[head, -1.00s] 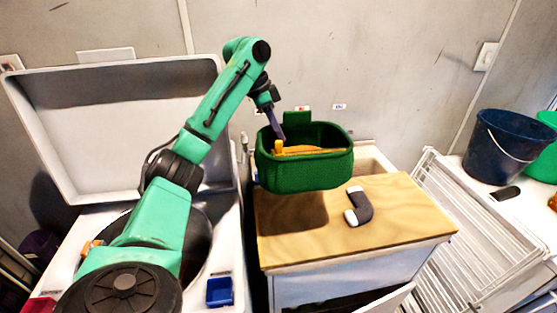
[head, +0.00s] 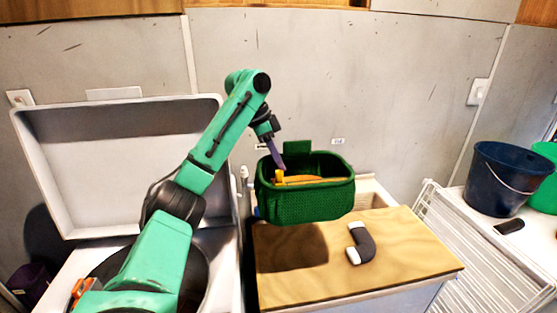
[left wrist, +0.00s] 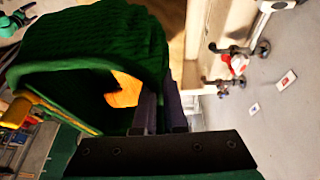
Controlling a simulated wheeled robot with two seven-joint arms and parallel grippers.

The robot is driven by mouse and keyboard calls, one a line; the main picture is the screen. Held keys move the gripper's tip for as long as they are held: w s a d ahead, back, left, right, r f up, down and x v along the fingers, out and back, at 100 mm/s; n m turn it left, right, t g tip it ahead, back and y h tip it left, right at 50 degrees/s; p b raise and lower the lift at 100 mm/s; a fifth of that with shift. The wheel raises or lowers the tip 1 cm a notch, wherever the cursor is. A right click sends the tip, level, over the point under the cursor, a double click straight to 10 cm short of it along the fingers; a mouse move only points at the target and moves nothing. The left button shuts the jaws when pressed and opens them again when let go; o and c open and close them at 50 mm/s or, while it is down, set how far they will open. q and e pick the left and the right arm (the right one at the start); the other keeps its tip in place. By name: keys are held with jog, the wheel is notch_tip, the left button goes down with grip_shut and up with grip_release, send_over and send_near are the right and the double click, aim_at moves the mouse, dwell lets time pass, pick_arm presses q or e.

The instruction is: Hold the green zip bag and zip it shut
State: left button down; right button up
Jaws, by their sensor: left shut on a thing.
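The green bag (head: 312,205) has a knitted-looking surface and hangs above the wooden board, with a shadow below it. Its top is open. An orange-yellow strip with an upright tab (head: 281,177) shows along the opening. My left gripper (head: 279,162) reaches down to the bag's back left rim and is shut on it. In the left wrist view, the two dark fingers (left wrist: 164,112) are close together at the rim of the green bag (left wrist: 95,35). An orange patch shows through the dark opening there.
The wooden board (head: 400,265) carries a dark curved object with white ends (head: 361,243). A pale open-lidded machine (head: 120,160) stands left. A white drying rack (head: 440,235) and a dark blue bucket (head: 508,178) are at right. The board's right part is otherwise clear.

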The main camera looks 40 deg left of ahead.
pick_arm(q)
jog(key=shift+f+b, duration=6)
jog(key=shift+f, duration=3.4)
